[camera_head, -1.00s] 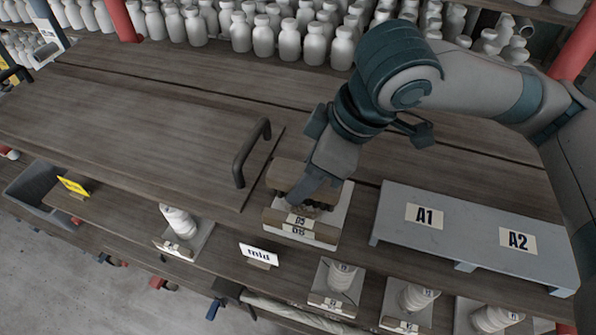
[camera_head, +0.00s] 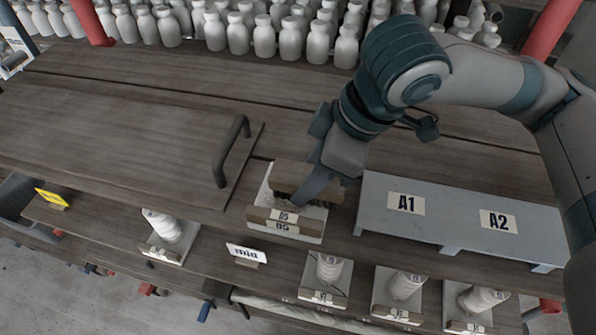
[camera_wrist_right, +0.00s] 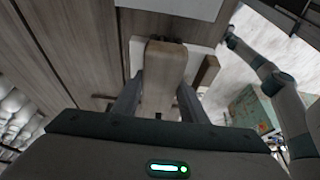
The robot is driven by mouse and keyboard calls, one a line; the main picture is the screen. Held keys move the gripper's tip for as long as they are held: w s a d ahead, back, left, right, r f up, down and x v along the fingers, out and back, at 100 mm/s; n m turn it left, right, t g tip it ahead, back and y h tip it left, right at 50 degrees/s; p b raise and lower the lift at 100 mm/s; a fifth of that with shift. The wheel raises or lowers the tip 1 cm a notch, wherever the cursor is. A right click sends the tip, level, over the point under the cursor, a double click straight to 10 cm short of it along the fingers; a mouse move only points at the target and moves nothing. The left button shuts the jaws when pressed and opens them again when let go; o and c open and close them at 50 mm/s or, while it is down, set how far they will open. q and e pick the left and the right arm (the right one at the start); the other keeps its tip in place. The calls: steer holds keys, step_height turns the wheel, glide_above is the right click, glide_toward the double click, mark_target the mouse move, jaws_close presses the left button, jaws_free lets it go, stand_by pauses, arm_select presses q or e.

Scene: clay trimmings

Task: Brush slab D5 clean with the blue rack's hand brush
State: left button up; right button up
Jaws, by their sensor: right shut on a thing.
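Slab D5 (camera_head: 262,193) is a pale square slab at the middle of the head view. Its front carries D5 labels, and crumbly clay trimmings (camera_head: 280,202) show on its top. The hand brush (camera_head: 290,173) has a brown wooden back and dark bristles. It is over the slab's top, and I cannot tell if the bristles touch. My right gripper (camera_head: 315,184) is shut on the brush. In the right wrist view the brush's wooden back (camera_wrist_right: 163,68) sits between the two fingers. My left gripper is not in view.
A grey raised stand (camera_head: 455,222) labelled A1 and A2 is close right of the slab. A board with a dark handle (camera_head: 229,150) is to its left. White bottles (camera_head: 265,38) line the back. Vessels on labelled slabs (camera_head: 328,270) and a "mid" sign (camera_head: 246,253) are on the lower front shelf.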

mark_target(280, 168)
steer(key=shift+s+d, duration=0.2)
steer(key=shift+d, duration=0.35)
steer(key=shift+w+a, duration=0.1)
steer(key=shift+a, duration=0.15)
steer(key=shift+w+a, duration=0.2)
steer(key=shift+a, duration=0.45)
steer(key=shift+w+a, duration=0.2)
steer(key=shift+a, duration=0.4)
steer(key=shift+f, duration=0.1)
steer(key=shift+a, duration=0.15)
steer(key=shift+w+a, duration=0.25)
steer(key=shift+a, duration=0.45)
steer(key=shift+w+a, duration=0.25)
steer(key=shift+a, duration=0.4)
steer(key=shift+d, duration=0.1)
